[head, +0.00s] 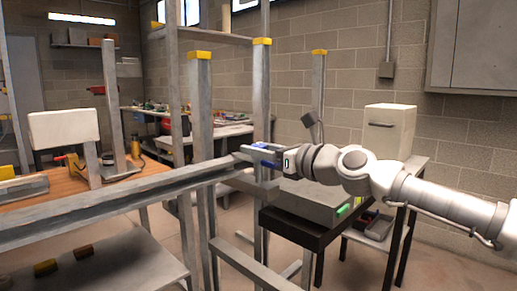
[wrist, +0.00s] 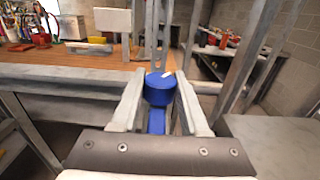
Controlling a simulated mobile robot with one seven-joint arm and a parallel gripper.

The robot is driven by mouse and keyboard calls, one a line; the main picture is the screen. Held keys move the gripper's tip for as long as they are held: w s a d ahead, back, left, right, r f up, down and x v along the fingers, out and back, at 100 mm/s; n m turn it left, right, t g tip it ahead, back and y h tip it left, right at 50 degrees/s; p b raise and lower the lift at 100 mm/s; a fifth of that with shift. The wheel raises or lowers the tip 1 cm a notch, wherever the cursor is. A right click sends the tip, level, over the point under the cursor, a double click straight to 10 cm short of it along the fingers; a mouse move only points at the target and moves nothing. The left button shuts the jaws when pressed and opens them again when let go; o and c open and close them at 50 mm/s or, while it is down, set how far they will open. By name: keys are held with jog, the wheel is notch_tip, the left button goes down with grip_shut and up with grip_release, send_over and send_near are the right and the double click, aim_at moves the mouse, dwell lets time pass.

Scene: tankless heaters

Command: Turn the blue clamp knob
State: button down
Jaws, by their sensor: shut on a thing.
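The blue clamp knob (wrist: 160,88) is a round blue cap with a small pale mark on top. In the wrist view it sits between the two fingers of my gripper (wrist: 160,100), which are shut on its sides. A blue bar shows below the knob. In the head view my gripper (head: 262,157) reaches left from the arm to a metal post beside the long grey rail (head: 110,200). There a bit of blue shows at the fingers, and the knob's outline is too small to make out.
Upright metal posts with yellow caps (head: 200,55) stand close around my gripper. A dark table (head: 290,228) with a grey box (head: 315,203) on it lies under my arm. A wooden bench (head: 120,185) is at the left, and a white box (head: 388,130) stands behind my arm.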

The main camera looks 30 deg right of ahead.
jog(key=n+g+y+p, duration=0.1)
jog(key=y, duration=0.1)
jog(key=n+g+y+p, duration=0.1)
jog(key=n+y, duration=0.1)
jog(key=n+g+y+p, duration=0.1)
jog(key=y, duration=0.1)
jog(key=shift+r+g, duration=0.35)
jog(key=shift+g, duration=0.05)
jog(key=n+g+y+p, duration=0.2)
jog(key=p, duration=0.1)
jog(key=n+g+y+p, duration=0.2)
jog(key=n+g+p, duration=0.1)
jog(key=p, duration=0.1)
jog(key=shift+r+g, duration=0.2)
jog(key=shift+g, duration=0.1)
jog(key=n+g+y+p, duration=0.1)
jog(key=n+g+p, duration=0.1)
jog(key=g+p, duration=0.2)
jog(key=n+g+p, duration=0.3)
jog(key=g, duration=0.1)
jog(key=shift+f+y+p, duration=0.15)
jog(key=shift+y+p, duration=0.2)
jog(key=shift+y, duration=0.05)
jog(key=n+g+p, duration=0.1)
jog(key=g, duration=0.1)
jog(key=n+g+p, duration=0.2)
jog(key=shift+f+g+h, duration=0.2)
jog(key=shift+g+h, duration=0.1)
jog(key=shift+f+n+g, duration=0.1)
jog(key=shift+n+g, duration=0.2)
